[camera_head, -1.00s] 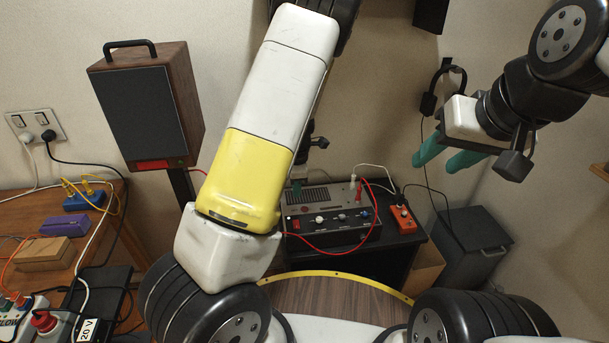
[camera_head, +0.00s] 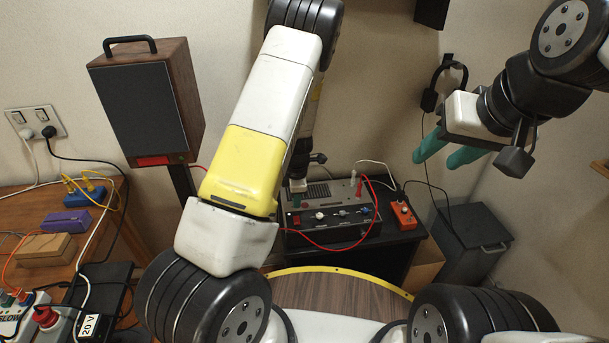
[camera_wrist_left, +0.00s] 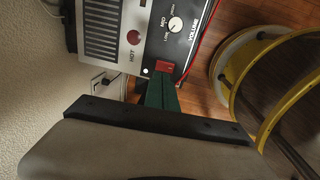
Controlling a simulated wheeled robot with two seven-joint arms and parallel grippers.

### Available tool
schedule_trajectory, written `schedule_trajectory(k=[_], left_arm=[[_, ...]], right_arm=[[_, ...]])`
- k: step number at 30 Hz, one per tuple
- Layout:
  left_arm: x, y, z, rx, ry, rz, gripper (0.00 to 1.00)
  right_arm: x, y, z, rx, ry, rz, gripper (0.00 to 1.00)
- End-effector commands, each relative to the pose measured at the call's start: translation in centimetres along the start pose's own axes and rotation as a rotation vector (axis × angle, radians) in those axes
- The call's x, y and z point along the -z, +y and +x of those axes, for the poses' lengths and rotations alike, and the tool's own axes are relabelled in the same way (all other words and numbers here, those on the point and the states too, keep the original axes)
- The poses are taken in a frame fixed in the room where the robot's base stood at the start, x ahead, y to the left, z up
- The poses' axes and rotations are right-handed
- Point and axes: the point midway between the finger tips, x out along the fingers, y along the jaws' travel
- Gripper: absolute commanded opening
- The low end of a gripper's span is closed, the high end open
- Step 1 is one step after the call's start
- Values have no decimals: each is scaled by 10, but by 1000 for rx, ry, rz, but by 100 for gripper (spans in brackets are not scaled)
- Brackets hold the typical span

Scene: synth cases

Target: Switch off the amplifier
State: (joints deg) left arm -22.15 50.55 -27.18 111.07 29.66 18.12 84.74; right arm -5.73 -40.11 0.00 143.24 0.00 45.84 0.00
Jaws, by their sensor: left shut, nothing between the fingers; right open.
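The amplifier (camera_head: 335,232) is a grey box with a vented top and a dark front panel with knobs, standing on a black stand. A red rocker switch (camera_head: 297,221) is at the left end of its front panel; the switch also shows in the left wrist view (camera_wrist_left: 165,67). My left gripper (camera_head: 298,201) is shut and empty, its green fingertips (camera_wrist_left: 160,84) close to the switch. I cannot tell if they touch it. My left forearm hides part of the amplifier's left side. My right gripper (camera_head: 437,160) is open and empty, raised away at the right.
An orange box (camera_head: 403,216) with cables sits right of the amplifier. A red cable loops before the front panel. A speaker (camera_head: 150,105) stands at the left, near a wooden bench (camera_head: 22,200) with plugs and boxes. A grey bin (camera_head: 474,255) is at the right.

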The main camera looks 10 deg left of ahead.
Motion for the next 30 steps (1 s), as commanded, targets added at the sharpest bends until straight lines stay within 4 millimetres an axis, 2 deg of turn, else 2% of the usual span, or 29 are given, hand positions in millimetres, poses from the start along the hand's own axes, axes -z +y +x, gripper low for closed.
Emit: schedule_trajectory(k=[1, 6, 12, 30], left_arm=[[1, 0, 12, 3, 2, -1, 0], [0, 0, 42, 1, 0, 0, 0], [0, 0, 61, 0, 0, 1, 0], [0, 1, 69, 0, 0, 0, 0]], right_arm=[[0, 0, 0, 0, 0, 0, 45], [0, 0, 0, 0, 0, 0, 45], [0, 0, 0, 0, 0, 0, 45], [0, 0, 0, 0, 0, 0, 45]])
